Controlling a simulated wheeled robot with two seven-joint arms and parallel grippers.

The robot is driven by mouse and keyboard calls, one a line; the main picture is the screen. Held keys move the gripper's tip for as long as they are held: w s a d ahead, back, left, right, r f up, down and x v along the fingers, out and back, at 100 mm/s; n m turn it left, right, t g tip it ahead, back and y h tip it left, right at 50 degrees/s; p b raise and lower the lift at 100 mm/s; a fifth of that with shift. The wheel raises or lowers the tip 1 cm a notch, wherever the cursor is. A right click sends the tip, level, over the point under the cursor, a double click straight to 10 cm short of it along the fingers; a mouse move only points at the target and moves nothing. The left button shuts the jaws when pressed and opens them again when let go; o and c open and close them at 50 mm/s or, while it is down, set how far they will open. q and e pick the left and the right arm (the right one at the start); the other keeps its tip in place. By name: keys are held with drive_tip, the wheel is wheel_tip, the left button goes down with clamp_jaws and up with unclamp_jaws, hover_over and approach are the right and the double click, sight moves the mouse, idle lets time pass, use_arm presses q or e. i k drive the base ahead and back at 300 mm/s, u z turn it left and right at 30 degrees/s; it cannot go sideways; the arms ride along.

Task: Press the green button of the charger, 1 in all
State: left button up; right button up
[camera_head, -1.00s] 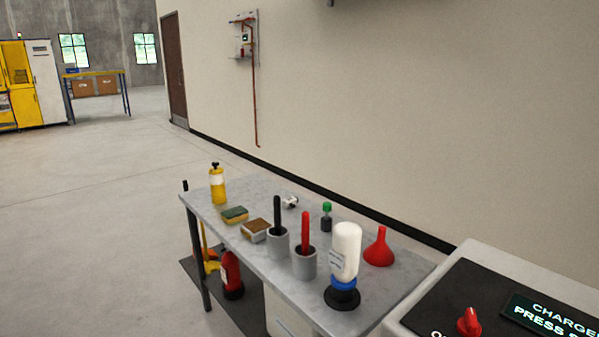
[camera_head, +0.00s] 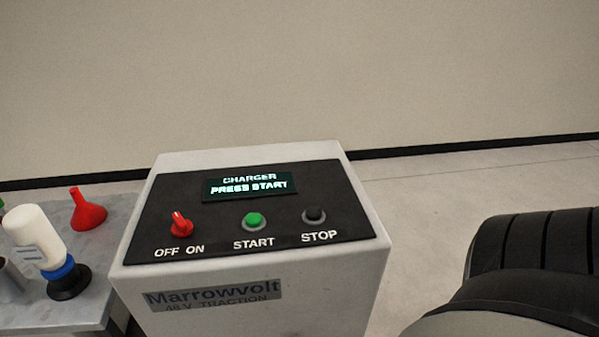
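The charger (camera_head: 345,250) is a white box with a black sloped panel, in the middle of the head view. Its green button (camera_head: 253,219), above the word START, sits at the middle of the panel. A black STOP button (camera_head: 314,215) is to its right. A red OFF/ON knob (camera_head: 181,223) is to its left. The display (camera_head: 249,185) reads "CHARGER PRESS START". Neither of my grippers is in view, and nothing touches the green button.
A grey table (camera_head: 112,222) stands left of the charger, with a red funnel (camera_head: 87,211) and a white bottle (camera_head: 33,232) with a blue and black lower end. A dark ribbed, rounded object (camera_head: 535,245) fills the lower right. Bare floor shows behind it.

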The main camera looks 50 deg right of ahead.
sight(253, 220)
drive_tip(key=z, duration=1.15)
